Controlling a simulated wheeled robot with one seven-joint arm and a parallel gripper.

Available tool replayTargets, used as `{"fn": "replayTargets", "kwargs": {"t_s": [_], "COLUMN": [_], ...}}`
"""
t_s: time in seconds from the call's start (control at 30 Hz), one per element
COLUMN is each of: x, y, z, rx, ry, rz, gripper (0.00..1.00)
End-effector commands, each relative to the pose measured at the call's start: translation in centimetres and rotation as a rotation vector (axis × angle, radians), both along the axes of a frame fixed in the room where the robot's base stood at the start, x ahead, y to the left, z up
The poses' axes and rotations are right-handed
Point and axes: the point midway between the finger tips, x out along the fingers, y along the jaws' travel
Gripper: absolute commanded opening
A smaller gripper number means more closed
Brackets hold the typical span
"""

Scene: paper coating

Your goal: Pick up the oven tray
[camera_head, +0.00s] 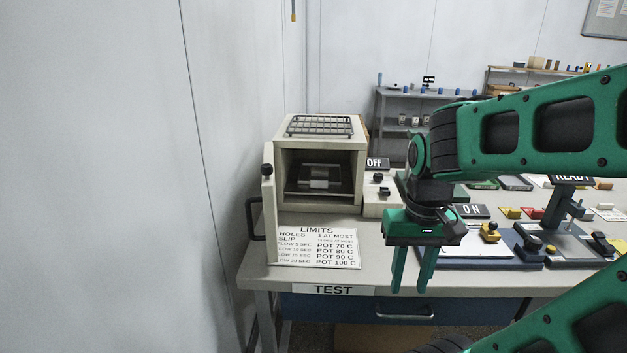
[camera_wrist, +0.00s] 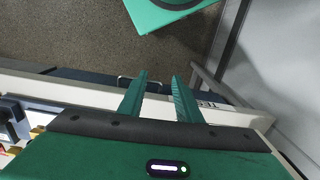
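The oven (camera_head: 283,157) is a cream box on the bench, left of centre in the head view. Its door (camera_head: 268,215) stands open at the left. A dark wire rack (camera_head: 320,125) lies flat on the oven's top. Inside the oven is a dark tray-like piece (camera_head: 296,191) with a pale item on it; its details are too dim to tell. I cannot tell for sure which is the oven tray. My gripper (camera_head: 411,287) points down over the bench's front edge, right of the oven and apart from it. Its fingers (camera_wrist: 159,77) are spread and empty in the wrist view.
A LIMITS sheet (camera_head: 318,249) lies before the oven. An OFF sign (camera_head: 377,163) and control box stand right of it. Plates, knobs and an ON sign (camera_head: 470,211) crowd the bench's right side. A wall (camera_head: 110,180) is close on the left.

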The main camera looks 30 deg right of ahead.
Motion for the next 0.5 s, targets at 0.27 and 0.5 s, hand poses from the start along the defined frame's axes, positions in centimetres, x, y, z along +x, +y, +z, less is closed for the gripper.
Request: {"fn": "replayTargets", "kwargs": {"t_s": [0.27, 0.5], "x": [1.5, 12.9], "y": [-1.1, -6.4], "z": [0.0, -0.8], "rx": [-0.082, -0.386], "ry": [-0.047, -0.255], "rz": [-0.042, -0.151], "gripper": [0.69, 0.69]}}
